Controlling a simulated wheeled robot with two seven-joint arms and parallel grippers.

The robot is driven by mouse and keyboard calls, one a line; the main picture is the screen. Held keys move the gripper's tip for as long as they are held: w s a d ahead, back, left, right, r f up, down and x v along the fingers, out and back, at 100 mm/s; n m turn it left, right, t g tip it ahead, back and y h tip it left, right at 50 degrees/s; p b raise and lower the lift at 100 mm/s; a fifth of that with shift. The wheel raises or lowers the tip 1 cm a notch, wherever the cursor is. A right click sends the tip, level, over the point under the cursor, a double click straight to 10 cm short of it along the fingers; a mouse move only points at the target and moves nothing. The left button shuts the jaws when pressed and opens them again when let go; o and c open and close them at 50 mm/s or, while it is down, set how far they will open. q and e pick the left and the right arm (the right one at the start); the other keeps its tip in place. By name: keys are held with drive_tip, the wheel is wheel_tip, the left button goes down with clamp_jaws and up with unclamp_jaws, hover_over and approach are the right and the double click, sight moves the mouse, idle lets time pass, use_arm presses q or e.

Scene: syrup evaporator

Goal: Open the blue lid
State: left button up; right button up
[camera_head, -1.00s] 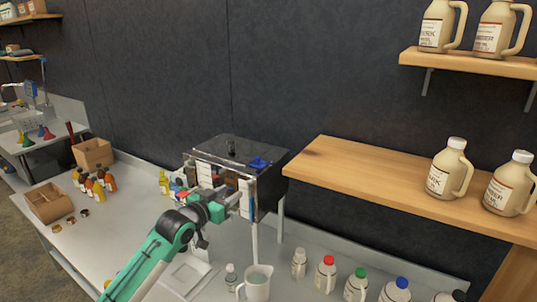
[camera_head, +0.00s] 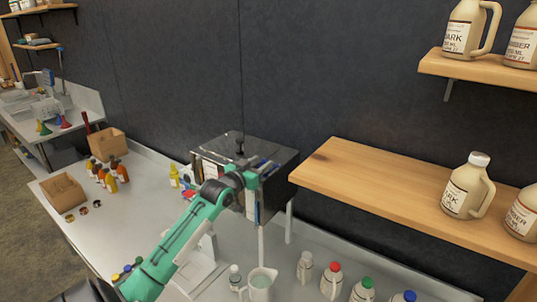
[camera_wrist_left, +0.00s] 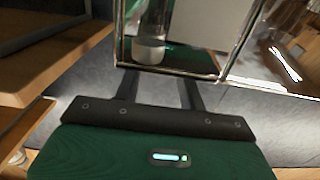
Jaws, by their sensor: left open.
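The dark evaporator box (camera_head: 222,147) stands on the bench with a small black knob (camera_head: 240,147) on its top. The blue lid, seen on the box's top a second ago, is now mostly or wholly hidden behind my left gripper (camera_head: 266,170). That gripper is at the front right upper edge of the box, open. In the left wrist view its two dark fingers (camera_wrist_left: 160,86) are apart, and a shiny metal-edged frame (camera_wrist_left: 170,72) lies just beyond them. I cannot tell whether they touch it. My right gripper is not in view.
A wooden shelf (camera_head: 380,185) with jugs (camera_head: 467,187) juts out right of the box. A measuring jug (camera_head: 262,283) and several capped bottles (camera_head: 333,280) stand along the bench front. Cardboard boxes (camera_head: 62,190) and sauce bottles (camera_head: 110,177) are at left.

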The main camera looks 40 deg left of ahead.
sight(263, 161)
use_arm(q)
drive_tip(key=shift+w+a+p, duration=0.15)
drive_tip(key=shift+w+p, duration=0.2)
drive_tip(key=shift+w, duration=0.9)
drive_tip(key=shift+w+a+p, duration=0.1)
drive_tip(key=shift+w+p, duration=0.25)
drive_tip(key=shift+w, duration=0.85)
clamp_jaws()
